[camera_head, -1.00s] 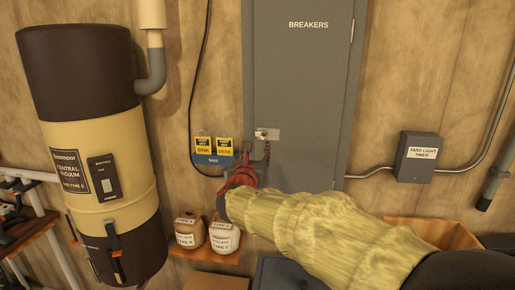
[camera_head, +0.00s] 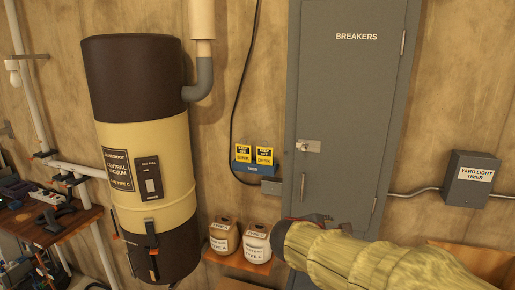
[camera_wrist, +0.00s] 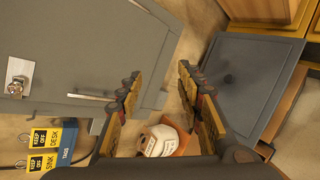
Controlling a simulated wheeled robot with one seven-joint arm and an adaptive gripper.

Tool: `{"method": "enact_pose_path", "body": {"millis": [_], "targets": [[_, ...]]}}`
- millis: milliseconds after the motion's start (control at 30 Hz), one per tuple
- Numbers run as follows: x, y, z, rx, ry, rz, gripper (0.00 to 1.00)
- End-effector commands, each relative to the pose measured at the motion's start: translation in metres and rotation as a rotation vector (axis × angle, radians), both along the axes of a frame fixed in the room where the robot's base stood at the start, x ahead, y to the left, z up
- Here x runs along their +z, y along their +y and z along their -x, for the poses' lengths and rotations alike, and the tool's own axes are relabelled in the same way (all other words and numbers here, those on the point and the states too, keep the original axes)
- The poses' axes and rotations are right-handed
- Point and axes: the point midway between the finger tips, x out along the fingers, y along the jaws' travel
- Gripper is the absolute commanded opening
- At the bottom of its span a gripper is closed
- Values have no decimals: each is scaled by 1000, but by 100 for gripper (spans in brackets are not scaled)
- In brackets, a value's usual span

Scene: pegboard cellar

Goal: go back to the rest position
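My gripper (camera_head: 308,218) is low in front of the grey breaker cabinet (camera_head: 350,80) in the head view, mostly hidden behind my yellow-sleeved arm. In the wrist view my gripper (camera_wrist: 157,82) has its two fingers wide apart with nothing between them. The cabinet door is closed, and its metal latch (camera_head: 307,146) sits at the left edge, above and apart from the gripper. The latch also shows at the left of the wrist view (camera_wrist: 18,82).
Two yellow tags (camera_head: 254,154) hang on a blue rack left of the cabinet. Two labelled jars (camera_head: 224,236) stand on a small wooden shelf (camera_head: 240,262) near the gripper. A large vacuum canister (camera_head: 150,150) stands left. A timer box (camera_head: 472,178) is on the right wall.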

Motion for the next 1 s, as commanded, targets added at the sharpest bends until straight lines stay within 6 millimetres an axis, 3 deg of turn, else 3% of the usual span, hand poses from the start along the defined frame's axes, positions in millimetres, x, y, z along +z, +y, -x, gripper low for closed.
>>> {"method": "enact_pose_path", "body": {"millis": [100, 267, 400, 533, 700, 1000], "targets": [[-36, -15, 59, -207, -4, -257, 37], [-79, -17, 139, -499, -9, -591, 37], [-110, -3, 206, -748, -20, -879, 37], [-131, 19, 260, -948, -30, -1133, 37], [-140, 35, 300, -1056, -65, -1352, 37], [-130, 18, 313, -1045, -183, -1426, 37]]}}
